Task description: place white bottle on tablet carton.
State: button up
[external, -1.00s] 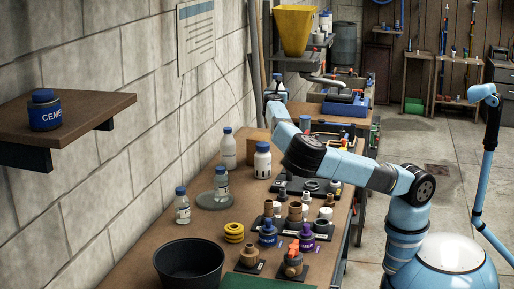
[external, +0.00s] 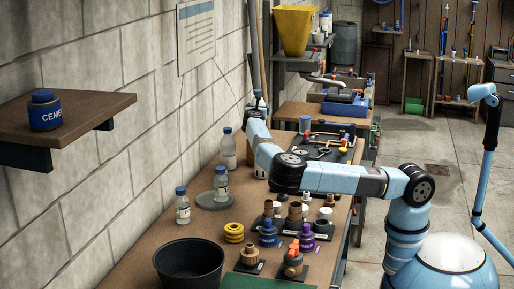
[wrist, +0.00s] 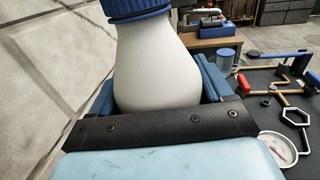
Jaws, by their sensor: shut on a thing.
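My gripper (wrist: 155,98) is shut on the white bottle (wrist: 155,62), a smooth white body with a blue cap, seen close up in the wrist view. The bottle's lower part is hidden behind the gripper's body. In the external view, my gripper (external: 257,106) is raised over the bench near the wall, with the top of the held bottle (external: 258,94) just showing. A plain brown box (external: 250,154), perhaps the tablet carton, stands on the bench below and is mostly hidden by my arm. I cannot read any label on it.
Blue-capped bottles stand by the wall, one (external: 221,182) on a round grey disc. A black bowl (external: 190,262), yellow rings (external: 234,232) and several fittings crowd the near bench. A dark tool mat (external: 325,146) lies right of my arm.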

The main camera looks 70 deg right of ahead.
jog(key=shift+f, duration=1.15)
jog(key=o, duration=1.4)
jog(key=shift+f, duration=0.1)
jog(key=a, duration=0.4)
jog(key=s+a, duration=0.1)
jog(key=a, duration=0.3)
jog(key=s+a, duration=0.1)
jog(key=a, duration=0.3)
